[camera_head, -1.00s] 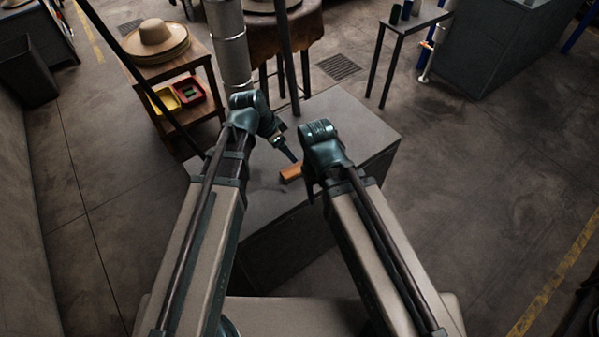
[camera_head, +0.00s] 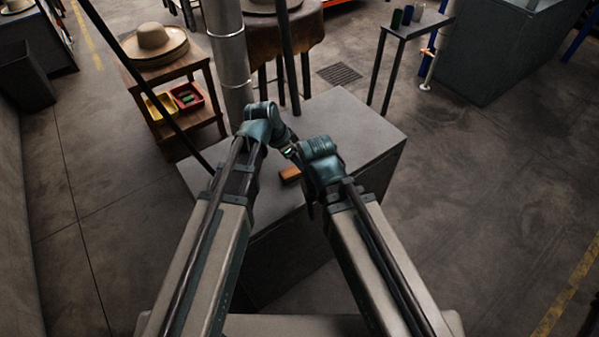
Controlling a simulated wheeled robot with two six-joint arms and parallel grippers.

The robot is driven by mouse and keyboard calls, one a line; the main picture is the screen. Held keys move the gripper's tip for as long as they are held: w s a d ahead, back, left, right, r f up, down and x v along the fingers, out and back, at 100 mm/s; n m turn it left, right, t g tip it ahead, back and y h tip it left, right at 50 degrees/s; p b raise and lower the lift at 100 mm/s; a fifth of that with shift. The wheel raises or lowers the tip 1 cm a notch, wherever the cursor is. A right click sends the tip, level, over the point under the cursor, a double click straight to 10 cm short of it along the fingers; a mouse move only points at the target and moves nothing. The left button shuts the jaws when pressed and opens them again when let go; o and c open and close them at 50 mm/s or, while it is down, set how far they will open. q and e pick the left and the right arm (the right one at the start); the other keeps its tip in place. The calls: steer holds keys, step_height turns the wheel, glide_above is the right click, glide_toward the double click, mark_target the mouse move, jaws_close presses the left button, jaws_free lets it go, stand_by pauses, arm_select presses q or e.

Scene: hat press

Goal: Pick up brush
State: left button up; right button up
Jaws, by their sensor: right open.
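The brush is a small orange-brown block (camera_head: 289,174) on the grey top of a box-like stand (camera_head: 360,125). Its right end is close to my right wrist in the picture. My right gripper (camera_head: 309,208) is open, pointing down beside the brush on its right and nearer side; its fingers are small and dark, and no contact is visible. My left gripper (camera_head: 290,151) is just beyond the brush, partly hidden by the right wrist. Its jaws are too small to read.
A wooden shelf (camera_head: 190,60) with straw hats (camera_head: 155,42) and yellow and red trays (camera_head: 187,97) stands at the left. A grey vertical pipe (camera_head: 228,50) and dark pole rise behind the stand. A small table (camera_head: 415,22) with cups is at upper right. Right floor is clear.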

arm_select(q)
steer(key=b+x, duration=0.4)
steer(key=x, duration=0.1)
steer(key=shift+a+f+b, duration=0.15)
steer(key=shift+f+b, duration=0.05)
steer(key=shift+b, duration=0.2)
steer(key=shift+r, duration=0.1)
steer(key=shift+c, duration=0.2)
jaws_close()
